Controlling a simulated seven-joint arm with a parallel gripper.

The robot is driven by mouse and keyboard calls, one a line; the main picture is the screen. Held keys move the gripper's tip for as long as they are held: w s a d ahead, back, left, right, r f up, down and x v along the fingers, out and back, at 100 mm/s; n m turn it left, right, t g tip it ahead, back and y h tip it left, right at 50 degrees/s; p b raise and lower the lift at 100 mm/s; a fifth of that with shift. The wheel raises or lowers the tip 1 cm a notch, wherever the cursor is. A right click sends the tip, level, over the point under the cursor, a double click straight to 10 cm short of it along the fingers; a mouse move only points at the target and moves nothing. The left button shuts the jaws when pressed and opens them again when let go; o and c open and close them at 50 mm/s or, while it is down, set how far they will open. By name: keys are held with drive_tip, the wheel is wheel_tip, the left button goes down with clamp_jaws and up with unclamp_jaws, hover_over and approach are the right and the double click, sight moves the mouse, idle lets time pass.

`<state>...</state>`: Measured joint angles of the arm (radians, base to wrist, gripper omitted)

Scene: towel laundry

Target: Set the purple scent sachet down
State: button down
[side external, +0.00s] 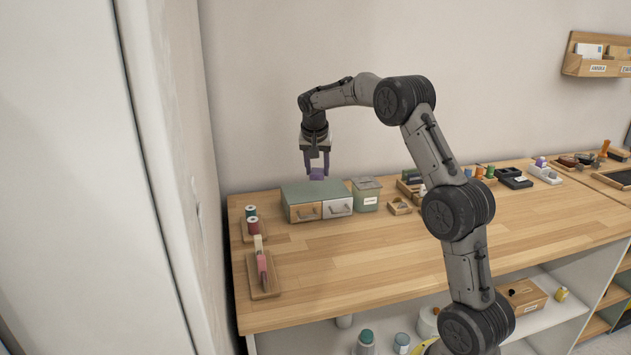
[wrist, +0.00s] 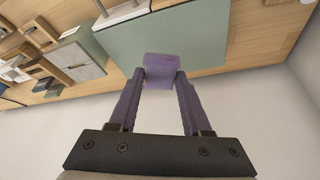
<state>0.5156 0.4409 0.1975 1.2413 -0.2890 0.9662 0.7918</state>
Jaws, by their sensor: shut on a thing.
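The purple scent sachet (wrist: 161,66) is between the fingertips of my gripper (wrist: 161,80) in the wrist view. It also shows as a small purple block (side external: 317,173) in the side external view. My gripper (side external: 317,165) has purple fingers, points down and is shut on the sachet. It holds the sachet above the green top of a small drawer unit (side external: 312,190). A gap between the sachet and the top cannot be judged exactly, but the sachet looks raised.
A green-grey lidded bin (side external: 366,196) stands just right of the drawer unit. Thread spools (side external: 253,226) and a wooden stand (side external: 263,277) are at the left of the wooden table (side external: 380,265). The wall is close behind. The middle of the table is clear.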

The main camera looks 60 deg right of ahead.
sight(316, 191)
drive_tip(key=shift+w+d+f, duration=0.2)
drive_tip(key=shift+w+f, duration=0.1)
drive_tip(key=shift+f, duration=0.05)
drive_tip(key=shift+w+d+f, duration=0.1)
drive_tip(key=shift+f, duration=0.85)
drive_tip(key=shift+w+d+f, duration=0.1)
drive_tip(key=shift+f, duration=0.8)
drive_tip(key=shift+f, duration=0.15)
drive_tip(key=shift+c, duration=1.8)
unclamp_jaws()
